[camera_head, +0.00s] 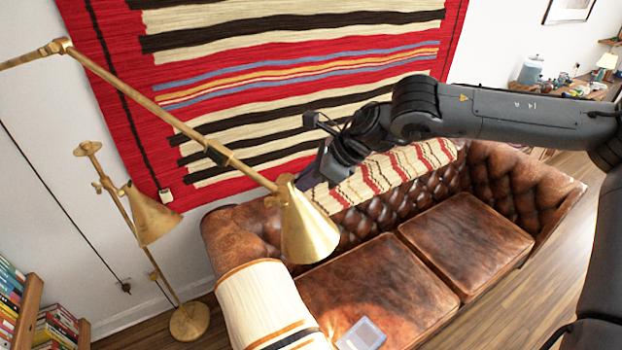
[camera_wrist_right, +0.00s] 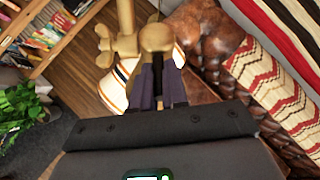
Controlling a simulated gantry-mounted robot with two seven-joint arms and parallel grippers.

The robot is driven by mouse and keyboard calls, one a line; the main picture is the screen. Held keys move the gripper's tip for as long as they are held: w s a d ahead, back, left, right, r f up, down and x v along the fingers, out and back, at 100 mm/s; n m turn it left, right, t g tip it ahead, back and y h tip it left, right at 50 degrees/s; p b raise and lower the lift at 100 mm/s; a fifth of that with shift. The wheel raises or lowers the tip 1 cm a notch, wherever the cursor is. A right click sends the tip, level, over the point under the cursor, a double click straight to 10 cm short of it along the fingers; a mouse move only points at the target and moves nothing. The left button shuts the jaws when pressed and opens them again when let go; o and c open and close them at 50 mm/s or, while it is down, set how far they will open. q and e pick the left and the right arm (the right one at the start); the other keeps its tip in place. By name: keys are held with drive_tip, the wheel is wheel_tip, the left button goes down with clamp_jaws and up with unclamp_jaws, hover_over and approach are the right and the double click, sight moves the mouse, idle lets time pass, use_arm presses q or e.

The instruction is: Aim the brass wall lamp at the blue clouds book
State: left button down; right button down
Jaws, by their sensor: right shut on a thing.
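The brass wall lamp's long arm (camera_head: 150,95) slants down from the upper left to a cone shade (camera_head: 308,228), which hangs over the sofa with its mouth downward. My right gripper (camera_head: 302,182) is at the top of this shade, shut on the lamp head. In the right wrist view its dark fingers (camera_wrist_right: 158,84) meet a rounded brass part (camera_wrist_right: 156,38) of the lamp. A small pale blue-grey book (camera_head: 362,335) lies on the sofa's left seat, at the bottom edge; its cover detail is too small to read. My left gripper is out of view.
A brass floor lamp (camera_head: 152,218) stands at left by the wall. The brown leather sofa (camera_head: 470,235) has a striped throw (camera_head: 262,300) over its arm. A striped rug (camera_head: 300,50) hangs behind. Bookshelves (camera_head: 30,305) stand lower left; a plant (camera_wrist_right: 18,112) shows in the wrist view.

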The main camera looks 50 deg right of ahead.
drive_tip(key=c, duration=1.1)
unclamp_jaws()
drive_tip(key=shift+c, duration=0.2)
drive_tip(key=shift+v, duration=0.95)
drive_tip(key=b+v, duration=0.1)
drive_tip(key=v, duration=0.8)
drive_tip(key=shift+b, duration=0.3)
